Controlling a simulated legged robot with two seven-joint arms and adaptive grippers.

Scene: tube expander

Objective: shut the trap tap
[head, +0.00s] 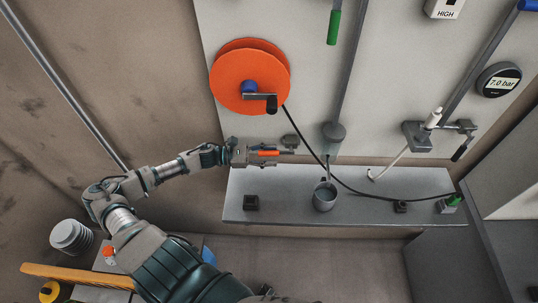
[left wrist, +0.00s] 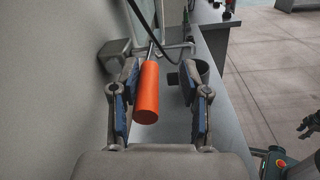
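The trap tap's orange handle (left wrist: 147,92) points toward the camera in the left wrist view, on a thin metal stem. In the head view the orange handle (head: 265,153) lies level, left of the grey trap bulb (head: 333,131) on the vertical pipe. My left gripper (head: 272,152) is open with its fingers on both sides of the handle. In the left wrist view (left wrist: 162,100) the handle is nearer the left finger, with a clear gap to the right finger. Whether the left pad touches it I cannot tell. My right gripper is not clearly seen.
A grey cup (head: 325,197) stands on the shelf (head: 285,185) below the trap. A black hose (head: 360,192) runs from the orange reel (head: 232,80) across the shelf. A white-handled valve (head: 432,119) and a gauge (head: 498,80) are at right.

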